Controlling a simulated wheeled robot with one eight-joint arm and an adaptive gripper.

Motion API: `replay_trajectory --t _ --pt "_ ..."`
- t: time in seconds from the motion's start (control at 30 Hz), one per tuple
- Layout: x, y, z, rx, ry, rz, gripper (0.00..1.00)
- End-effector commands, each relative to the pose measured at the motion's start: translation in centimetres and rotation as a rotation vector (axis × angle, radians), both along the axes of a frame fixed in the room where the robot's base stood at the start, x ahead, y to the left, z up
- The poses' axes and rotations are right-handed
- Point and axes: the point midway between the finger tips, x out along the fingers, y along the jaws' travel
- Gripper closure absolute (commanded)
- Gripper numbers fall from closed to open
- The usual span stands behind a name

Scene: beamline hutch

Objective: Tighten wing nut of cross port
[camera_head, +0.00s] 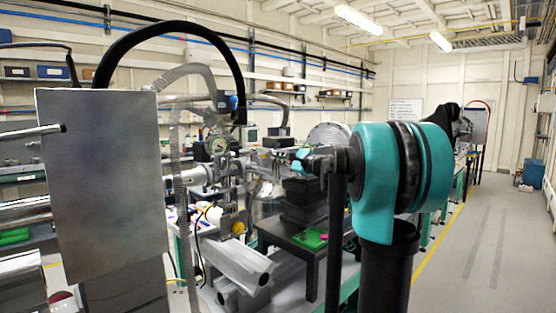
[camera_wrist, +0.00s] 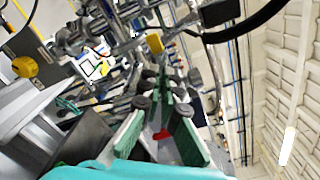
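Steel vacuum pipework with flanges and a round gauge (camera_head: 217,146) stands left of centre in the head view. I cannot single out the cross port or its wing nut there; both are too small or hidden in the clutter. My gripper (camera_head: 303,160) is right of this pipework, at the end of my teal and black arm, apparently apart from it. In the wrist view my gripper (camera_wrist: 165,95) shows two fingers with green inner faces and dark joints, spread apart with nothing clearly held between them. Metal fittings and pipes (camera_wrist: 110,35) lie beyond the fingertips, also without a clear wing nut.
A grey metal panel (camera_head: 100,180) blocks the left of the head view. A dark table (camera_head: 310,243) carries black blocks (camera_head: 303,200) and a green piece (camera_head: 311,239). A black hose (camera_head: 170,28) arches above. Open floor (camera_head: 475,250) lies right.

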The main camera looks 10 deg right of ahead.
Motion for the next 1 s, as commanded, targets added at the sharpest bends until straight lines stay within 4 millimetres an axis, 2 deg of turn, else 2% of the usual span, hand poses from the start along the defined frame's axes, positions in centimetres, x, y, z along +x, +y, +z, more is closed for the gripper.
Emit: replay_trajectory --t 0.23,0.33,0.73,1.0 --pt "-0.12 0.02 -0.19 -0.005 0.0 0.001 1.0" --pt "-0.12 0.02 -0.17 -0.004 0.0 0.002 0.88" --pt "-0.02 0.0 -0.03 -0.026 -0.018 0.001 0.88" --pt "0.07 -0.11 0.24 -0.212 -0.153 0.001 0.88"
